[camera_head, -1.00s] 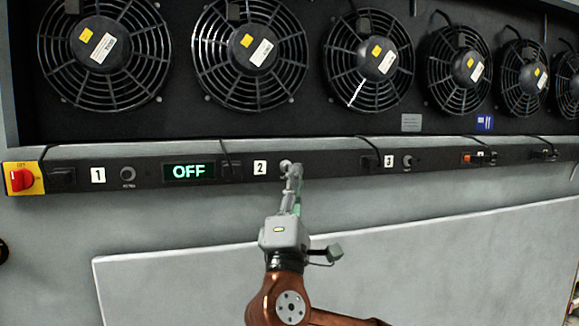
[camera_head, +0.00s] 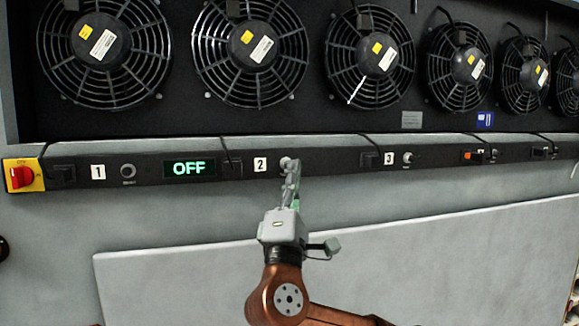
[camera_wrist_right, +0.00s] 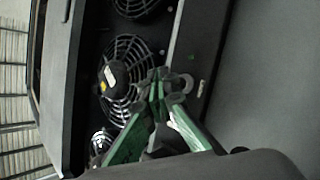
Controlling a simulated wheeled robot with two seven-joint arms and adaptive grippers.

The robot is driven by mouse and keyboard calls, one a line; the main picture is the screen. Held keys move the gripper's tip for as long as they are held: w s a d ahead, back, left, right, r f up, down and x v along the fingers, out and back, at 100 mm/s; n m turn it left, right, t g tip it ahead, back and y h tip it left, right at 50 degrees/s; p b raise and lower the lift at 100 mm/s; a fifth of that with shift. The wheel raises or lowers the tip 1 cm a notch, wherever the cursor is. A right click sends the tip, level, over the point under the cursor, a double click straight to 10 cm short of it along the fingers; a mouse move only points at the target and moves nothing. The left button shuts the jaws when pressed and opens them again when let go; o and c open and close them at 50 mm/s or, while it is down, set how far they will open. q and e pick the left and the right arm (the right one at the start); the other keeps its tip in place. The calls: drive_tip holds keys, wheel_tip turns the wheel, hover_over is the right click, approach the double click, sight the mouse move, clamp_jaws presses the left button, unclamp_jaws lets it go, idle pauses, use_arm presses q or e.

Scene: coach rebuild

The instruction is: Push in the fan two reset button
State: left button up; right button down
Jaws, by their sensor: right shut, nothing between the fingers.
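The fan two reset button (camera_head: 285,162) is a small round knob on the black control strip, just right of the white label 2 (camera_head: 260,164). My right gripper (camera_head: 293,166) is shut and empty, with its fingertips right at the button and partly covering it in the head view. I cannot tell whether they touch or how far in the button sits. In the right wrist view, the green fingers (camera_wrist_right: 160,82) come together in front of the control strip, and the button cannot be made out clearly. My left gripper is not in view.
Several round caged fans (camera_head: 250,50) stand in a row above the strip. A lit display (camera_head: 189,169) reads OFF. A red rotary switch (camera_head: 21,178) on yellow is at the left end. Another knob (camera_head: 407,158) sits by label 3 (camera_head: 389,158). A grey panel (camera_head: 180,275) lies below.

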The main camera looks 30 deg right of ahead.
drive_tip(key=shift+w, duration=0.15)
idle(0.5)
drive_tip(key=shift+w+b, duration=0.3)
drive_tip(key=shift+w+d, duration=0.15)
drive_tip(key=shift+w, duration=0.45)
idle(0.9)
drive_tip(key=shift+s, duration=0.15)
drive_tip(key=shift+s+a+r+b, duration=0.1)
drive_tip(key=shift+s+a+b, duration=0.15)
drive_tip(key=shift+s+b, duration=0.55)
drive_tip(key=shift+s, duration=0.2)
drive_tip(key=s, duration=0.2)
drive_tip(key=s+a+b, duration=0.1)
drive_tip(key=s, duration=0.1)
drive_tip(key=shift+s+a+b, duration=0.1)
drive_tip(key=shift+s+b, duration=0.2)
drive_tip(key=shift+s, duration=0.1)
